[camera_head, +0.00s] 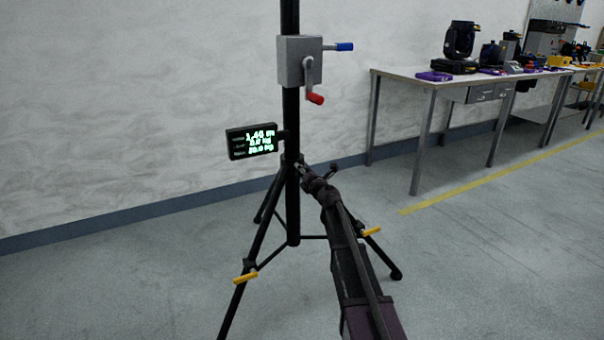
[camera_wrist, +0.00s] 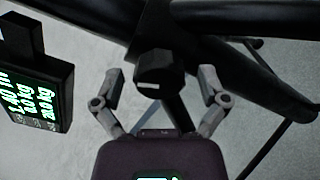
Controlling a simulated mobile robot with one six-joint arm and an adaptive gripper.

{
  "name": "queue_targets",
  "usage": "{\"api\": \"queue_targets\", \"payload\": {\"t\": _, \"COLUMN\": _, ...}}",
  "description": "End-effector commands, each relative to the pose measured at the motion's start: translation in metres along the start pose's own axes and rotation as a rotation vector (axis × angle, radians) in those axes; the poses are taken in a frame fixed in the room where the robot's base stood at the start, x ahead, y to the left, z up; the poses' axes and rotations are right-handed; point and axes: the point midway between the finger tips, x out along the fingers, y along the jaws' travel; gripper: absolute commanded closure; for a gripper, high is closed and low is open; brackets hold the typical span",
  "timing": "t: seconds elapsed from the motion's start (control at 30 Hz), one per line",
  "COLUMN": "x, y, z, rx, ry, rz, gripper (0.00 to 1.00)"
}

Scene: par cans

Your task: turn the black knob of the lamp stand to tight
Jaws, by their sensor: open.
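The black lamp stand (camera_head: 292,115) stands upright on its spread tripod legs in the head view. Its black knob (camera_wrist: 160,72) shows in the wrist view as a faceted dark cap with a small light mark on its lower face. My gripper (camera_wrist: 162,85) is open, one finger on each side of the knob, with a gap on both sides. In the head view my gripper (camera_head: 300,168) is at the stand's column, just below the display, and my arm hides the knob there.
A small display (camera_head: 252,142) with green digits sits left of the column; it also shows in the wrist view (camera_wrist: 35,85). Above is a grey winch box (camera_head: 300,62) with red and blue handles. Yellow levers (camera_head: 245,277) are on the legs. A workbench (camera_head: 455,80) stands at the right.

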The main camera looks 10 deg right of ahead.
Motion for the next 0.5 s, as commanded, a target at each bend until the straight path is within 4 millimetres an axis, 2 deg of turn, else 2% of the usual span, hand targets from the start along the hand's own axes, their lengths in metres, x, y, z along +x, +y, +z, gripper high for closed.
{"api": "queue_targets", "payload": {"t": 0.27, "x": -0.014, "y": 0.000, "z": -0.001, "rx": 0.000, "ry": 0.000, "rz": 0.000, "gripper": 0.07}}
{"api": "queue_targets", "payload": {"t": 0.5, "x": -0.047, "y": 0.000, "z": -0.001, "rx": 0.000, "ry": -0.001, "rz": 0.000, "gripper": 0.07}}
